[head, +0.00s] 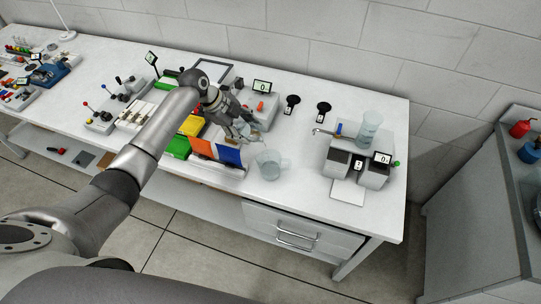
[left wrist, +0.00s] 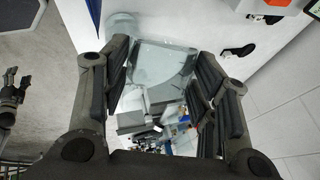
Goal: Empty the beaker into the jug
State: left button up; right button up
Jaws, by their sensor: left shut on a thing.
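My left gripper (head: 250,127) is shut on a clear glass beaker (left wrist: 160,65), which shows between the two fingers in the left wrist view. In the head view the gripper mostly hides the beaker, and its glass shows just past the fingertips. The clear jug (head: 268,165), with a handle on its right side, stands on the bench just below and right of the gripper. Clear glass, likely the jug, shows at the top left of the left wrist view (left wrist: 122,26). I cannot make out liquid in either. My right gripper (left wrist: 15,88) shows small at the left wrist view's left edge, fingers apart.
A tall clear glass vessel (head: 370,126) stands at a grey device with displays (head: 358,165) on the right. A small display unit (head: 262,88) is behind. The bench (head: 300,165) is clear between jug and device.

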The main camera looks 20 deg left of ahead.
aim_at(256, 139)
pick_arm(q)
jog(key=shift+d+f+y+p, duration=0.1)
jog(key=shift+d+y+p, duration=0.1)
jog(key=shift+y+p, duration=0.25)
jog(key=shift+s+d+r+m+t+y+p, duration=0.15)
jog(key=shift+d+r+m+t+y+p, duration=0.25)
jog(key=shift+y, duration=0.35)
dwell(0.3)
jog(key=shift+s+d+f+y, duration=0.15)
jog(key=shift+d+f+y, duration=0.05)
jog(key=shift+d+y, duration=0.2)
jog(key=shift+s+d+f+y, duration=0.25)
jog(key=shift+d+y, duration=0.15)
jog(key=shift+d, duration=0.2)
jog(key=shift+d+f+t+y, duration=0.3)
jog(key=shift+t+y, duration=0.1)
jog(key=shift+y, duration=0.2)
jog(key=shift+f+m, duration=0.1)
jog(key=shift+m, duration=0.2)
jog(key=shift+d+y, duration=0.2)
jog(key=shift+y, duration=0.2)
